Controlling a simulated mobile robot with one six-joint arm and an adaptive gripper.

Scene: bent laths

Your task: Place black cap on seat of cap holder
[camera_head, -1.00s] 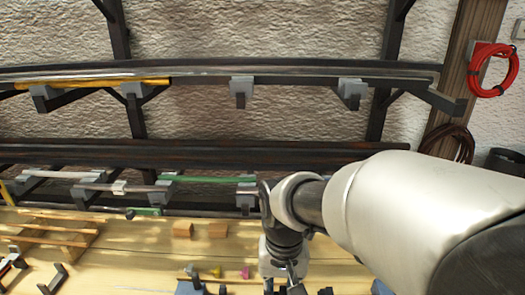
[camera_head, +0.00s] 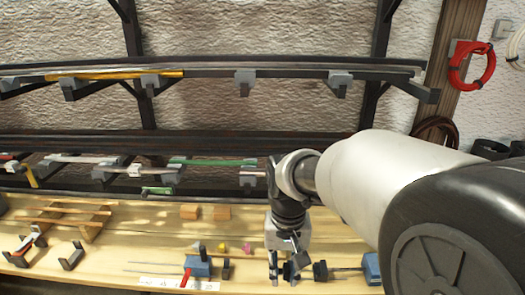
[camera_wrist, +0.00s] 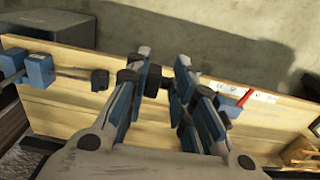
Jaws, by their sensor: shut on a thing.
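My gripper (camera_head: 287,271) hangs low over the front of the wooden bench. In the wrist view its two blue fingers (camera_wrist: 163,66) are spread around a small black piece, which looks like the black cap (camera_wrist: 153,81). The fingers are closed on it, though the contact is partly hidden. In the head view the held piece cannot be told from the fingers. A blue block with a red handle (camera_head: 197,267) stands left of my gripper. A second blue block (camera_head: 372,269) stands to the right. I cannot tell which is the cap holder.
A black piece (camera_head: 320,271) stands close right of my gripper, with a thin bar towards the right block. Another black piece (camera_head: 226,270) stands to the left. Small wooden blocks (camera_head: 190,211) and a wooden rack (camera_head: 65,217) lie farther back. Wall racks hold laths.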

